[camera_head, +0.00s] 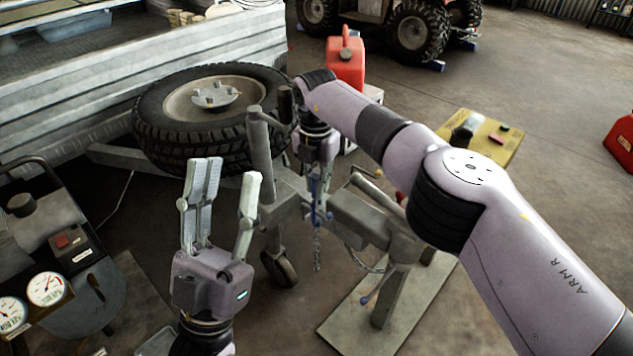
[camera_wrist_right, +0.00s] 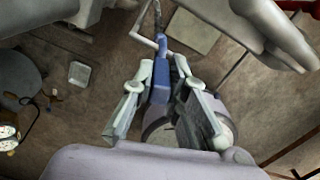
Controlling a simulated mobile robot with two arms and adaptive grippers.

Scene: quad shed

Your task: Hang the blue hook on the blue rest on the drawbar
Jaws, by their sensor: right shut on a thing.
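My right gripper (camera_head: 318,168) points down beside the grey drawbar (camera_head: 362,222). It is shut on the blue hook (camera_head: 316,196), and a chain (camera_head: 317,250) hangs below it. In the right wrist view the blue hook (camera_wrist_right: 160,82) lies between the fingers of my right gripper (camera_wrist_right: 165,92). Another blue edge shows close to its right side; I cannot tell whether it is the blue rest. My left gripper (camera_head: 222,190) points up, open and empty, left of the drawbar.
A jockey wheel (camera_head: 281,268) is under the drawbar. A gauge machine (camera_head: 70,262) stands at the left. A red can (camera_head: 346,60) and a yellow platform (camera_head: 485,140) are further back.

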